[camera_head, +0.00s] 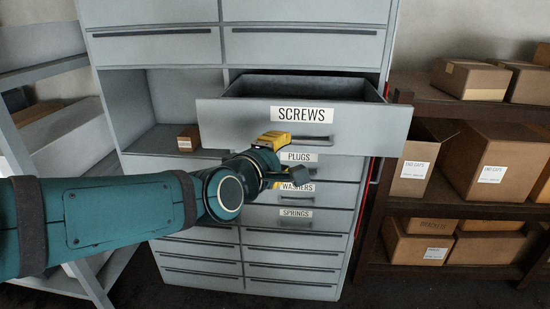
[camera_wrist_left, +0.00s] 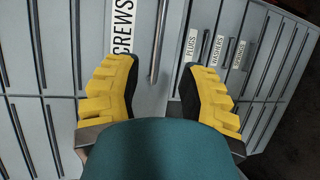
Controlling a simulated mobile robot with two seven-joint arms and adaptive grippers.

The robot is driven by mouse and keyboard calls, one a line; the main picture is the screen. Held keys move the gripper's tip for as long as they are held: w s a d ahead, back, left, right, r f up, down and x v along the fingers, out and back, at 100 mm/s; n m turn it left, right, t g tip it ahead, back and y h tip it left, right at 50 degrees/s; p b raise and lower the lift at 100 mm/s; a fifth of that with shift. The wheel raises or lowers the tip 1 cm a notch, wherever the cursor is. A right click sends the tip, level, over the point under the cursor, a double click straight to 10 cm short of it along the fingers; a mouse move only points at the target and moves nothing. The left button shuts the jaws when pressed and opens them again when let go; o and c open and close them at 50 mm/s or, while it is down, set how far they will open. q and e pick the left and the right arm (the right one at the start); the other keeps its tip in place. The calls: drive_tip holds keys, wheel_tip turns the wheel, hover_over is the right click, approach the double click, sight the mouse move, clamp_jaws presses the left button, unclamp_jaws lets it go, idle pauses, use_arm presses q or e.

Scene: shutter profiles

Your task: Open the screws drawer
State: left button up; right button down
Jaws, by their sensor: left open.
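The screws drawer (camera_head: 370,125) is pulled out of the grey cabinet, and its open top shows a dark inside that looks empty. Its front carries a white SCREWS label (camera_head: 301,114) and a bar handle (camera_head: 312,143). My left gripper (camera_head: 282,158) is open at the drawer front, just below and left of the handle in the head view. In the left wrist view the handle (camera_wrist_left: 159,40) runs between the two yellow fingers of my left gripper (camera_wrist_left: 157,82), with gaps on both sides. My right gripper is not in view.
Shut drawers labelled PLUGS (camera_head: 299,156), WASHERS (camera_head: 297,187) and SPRINGS (camera_head: 296,213) lie below. An open compartment at left holds a small brown box (camera_head: 188,139). A dark shelf (camera_head: 455,208) with cardboard boxes stands close on the right.

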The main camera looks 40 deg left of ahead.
use_arm(q)
drive_tip(key=shift+v, duration=1)
drive_tip(key=w+d+f+m+g+h, duration=0.1)
drive_tip(key=w+d+f+m+g, duration=0.15)
drive_tip(key=f, duration=0.65)
drive_tip(key=w+d+f+m+g+h, duration=0.2)
drive_tip(key=d+f+m, duration=0.2)
drive_tip(key=f, duration=0.5)
drive_tip(key=w+d+f+m+g+h, duration=0.1)
drive_tip(key=w+d+f+m+g, duration=0.15)
drive_tip(key=f, duration=0.65)
drive_tip(key=s+d+f+m+g+h, duration=0.1)
drive_tip(key=s+d+f+m+g, duration=0.2)
drive_tip(key=f, duration=0.8)
drive_tip(key=s+d+f+m+g+h, duration=0.1)
drive_tip(key=s+d+f+m+g, duration=0.3)
drive_tip(key=s+d+f+m, duration=0.3)
wheel_tip(320, 180, down, 4)
drive_tip(key=s+d, duration=0.1)
drive_tip(key=s, duration=0.1)
drive_tip(key=shift+s+d+f, duration=0.2)
drive_tip(key=shift+s+f, duration=0.05)
drive_tip(key=shift+s, duration=0.1)
